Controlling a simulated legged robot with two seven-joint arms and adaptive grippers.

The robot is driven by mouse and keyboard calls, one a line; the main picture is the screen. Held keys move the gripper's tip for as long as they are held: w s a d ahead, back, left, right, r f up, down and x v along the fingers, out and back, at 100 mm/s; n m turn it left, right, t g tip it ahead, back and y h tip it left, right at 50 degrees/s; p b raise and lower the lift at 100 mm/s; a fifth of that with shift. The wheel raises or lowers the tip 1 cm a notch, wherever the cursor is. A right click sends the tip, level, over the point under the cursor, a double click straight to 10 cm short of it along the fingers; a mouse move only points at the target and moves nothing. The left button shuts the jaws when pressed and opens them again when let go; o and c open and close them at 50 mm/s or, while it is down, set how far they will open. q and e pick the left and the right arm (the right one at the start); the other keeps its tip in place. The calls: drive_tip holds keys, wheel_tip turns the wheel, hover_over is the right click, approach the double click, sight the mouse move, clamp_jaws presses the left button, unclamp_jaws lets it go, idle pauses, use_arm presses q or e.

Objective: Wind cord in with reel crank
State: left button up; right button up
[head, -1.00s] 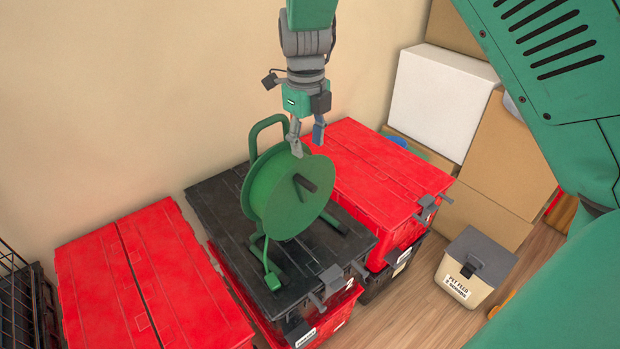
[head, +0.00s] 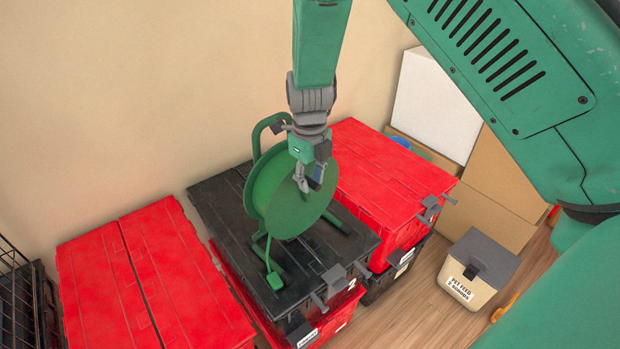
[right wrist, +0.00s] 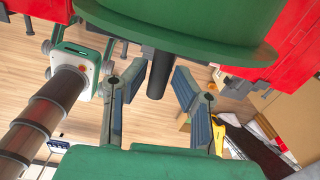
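The green cord reel (head: 270,190) stands upright in its frame on a black tote lid (head: 220,205). In the right wrist view the dark crank handle (right wrist: 160,75) sticks out from the drum between the fingers of my right gripper (right wrist: 152,90). The fingers are open, with a gap on each side of the handle. My left gripper is not in view.
Red totes stand on the left (head: 150,280) and on the right (head: 385,185) of the black lid. A pet feed bin (head: 475,270) stands on the wooden floor. A white box (head: 435,105) and cardboard boxes (head: 500,170) are at the back right.

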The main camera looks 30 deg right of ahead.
clamp_jaws()
drive_tip(key=d+y+p, duration=0.1)
drive_tip(key=p, duration=0.1)
drive_tip(key=d+y+p, duration=0.1)
drive_tip(key=p, duration=0.1)
drive_tip(key=shift+w+d+r+y, duration=0.1)
drive_tip(key=shift+w+d+y, duration=0.15)
drive_tip(key=shift+d+y, duration=0.05)
drive_tip(key=o, duration=0.6)
unclamp_jaws()
drive_tip(key=shift+a, duration=0.15)
